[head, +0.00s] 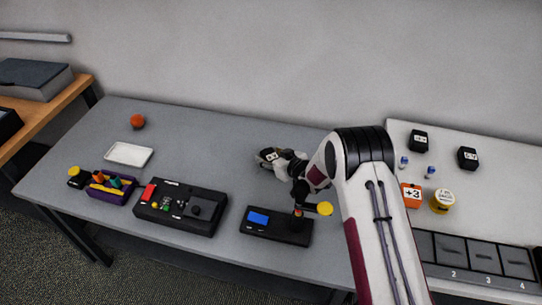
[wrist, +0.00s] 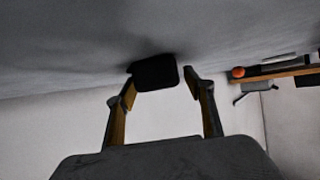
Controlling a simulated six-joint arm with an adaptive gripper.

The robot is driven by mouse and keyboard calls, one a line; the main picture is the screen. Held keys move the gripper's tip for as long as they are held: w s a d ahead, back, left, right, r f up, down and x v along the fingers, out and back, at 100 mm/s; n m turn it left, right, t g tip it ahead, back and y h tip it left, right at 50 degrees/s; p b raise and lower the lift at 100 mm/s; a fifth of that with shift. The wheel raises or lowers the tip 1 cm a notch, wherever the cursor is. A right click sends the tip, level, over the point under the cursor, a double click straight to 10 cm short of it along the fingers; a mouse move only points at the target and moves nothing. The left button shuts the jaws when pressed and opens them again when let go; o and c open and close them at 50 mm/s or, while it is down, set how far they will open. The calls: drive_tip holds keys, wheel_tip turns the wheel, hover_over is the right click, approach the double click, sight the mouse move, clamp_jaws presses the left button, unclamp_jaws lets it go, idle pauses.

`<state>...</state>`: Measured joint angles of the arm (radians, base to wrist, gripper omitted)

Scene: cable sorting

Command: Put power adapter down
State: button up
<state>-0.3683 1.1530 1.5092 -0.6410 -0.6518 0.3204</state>
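The power adapter is a small black block with a pale label (head: 268,156), near the middle of the grey table in the head view. In the wrist view the black adapter (wrist: 155,72) sits between the two fingertips, with a dark shadow on the grey surface beside it. My gripper (wrist: 158,80) is closed around its sides; a thin gap at the right finger cannot be ruled out. In the head view my gripper (head: 277,157) reaches left, low over the table. Whether the adapter's base touches the table is hard to tell.
A white tray (head: 129,154), orange ball (head: 138,121), purple holder (head: 111,190), black button panel (head: 180,208) and black box with blue screen (head: 278,228) are on the table (head: 215,150). Two black labelled cubes (head: 419,140) (head: 467,157) and numbered bins (head: 484,258) are at right.

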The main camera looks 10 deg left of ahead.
drive_tip(key=shift+d+r, duration=0.1)
drive_tip(key=shift+r, duration=0.1)
idle(0.3)
drive_tip(key=shift+v, duration=5.95)
drive_tip(key=shift+s, duration=0.1)
